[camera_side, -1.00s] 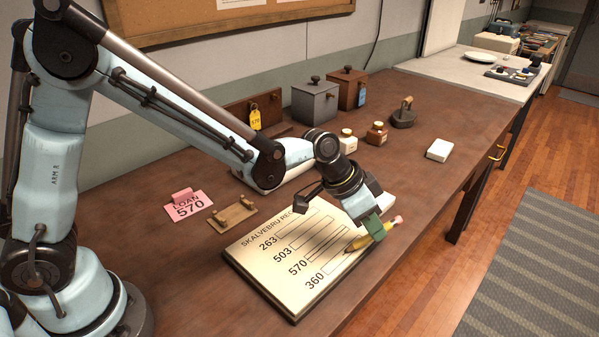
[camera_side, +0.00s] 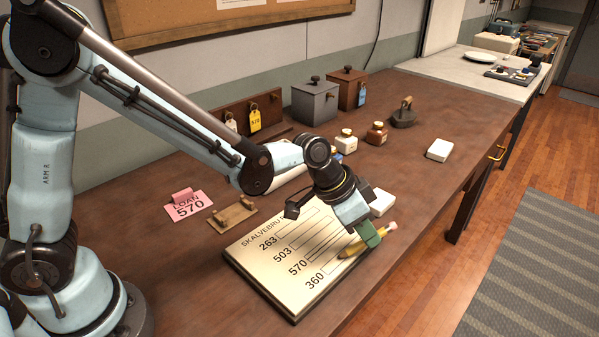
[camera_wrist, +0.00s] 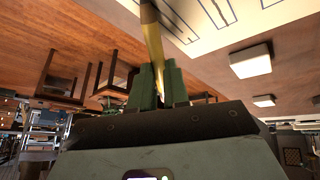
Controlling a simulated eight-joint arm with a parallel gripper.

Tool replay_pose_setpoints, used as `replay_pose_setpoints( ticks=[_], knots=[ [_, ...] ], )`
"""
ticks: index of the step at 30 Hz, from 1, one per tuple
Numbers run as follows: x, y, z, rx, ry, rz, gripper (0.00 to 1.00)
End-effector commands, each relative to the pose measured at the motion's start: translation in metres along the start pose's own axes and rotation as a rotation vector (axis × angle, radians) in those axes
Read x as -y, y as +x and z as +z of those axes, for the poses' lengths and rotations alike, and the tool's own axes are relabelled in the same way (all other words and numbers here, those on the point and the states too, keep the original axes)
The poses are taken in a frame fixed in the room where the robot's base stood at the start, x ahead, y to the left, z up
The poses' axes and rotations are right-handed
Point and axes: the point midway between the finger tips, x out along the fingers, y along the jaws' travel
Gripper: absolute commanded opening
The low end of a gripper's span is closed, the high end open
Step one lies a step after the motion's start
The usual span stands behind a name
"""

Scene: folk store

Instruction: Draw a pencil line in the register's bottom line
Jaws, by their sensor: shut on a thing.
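The register (camera_side: 283,284) is a cream board lying on the brown bench, with boxes beside the numbers 263, 503, 570 and 360. Its bottom line, 360 (camera_side: 315,281), is nearest the front edge. My gripper (camera_side: 370,236) has green fingers and is shut on a yellow pencil (camera_side: 352,250) over the register's right side. The pencil lies at a slant, its tip toward the right ends of the lower boxes. I cannot tell whether the tip touches the board. In the wrist view, the pencil (camera_wrist: 151,38) rises from between my gripper's fingers (camera_wrist: 157,84).
A pink LOAN 570 card (camera_side: 188,207) and a wooden holder (camera_side: 232,215) lie left of the register. A white block (camera_side: 382,202) sits close behind my gripper. Small bottles (camera_side: 377,134) and boxes (camera_side: 315,103) stand farther back. The bench's right side is mostly clear.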

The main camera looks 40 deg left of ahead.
Motion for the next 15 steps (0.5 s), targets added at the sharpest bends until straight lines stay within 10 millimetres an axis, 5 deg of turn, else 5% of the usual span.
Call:
replay_pose_setpoints(
  ticks=[15],
  knots=[
    [-0.0060,-0.0038,0.0076,-0.001,0.000,0.000,0.00]
  ],
)
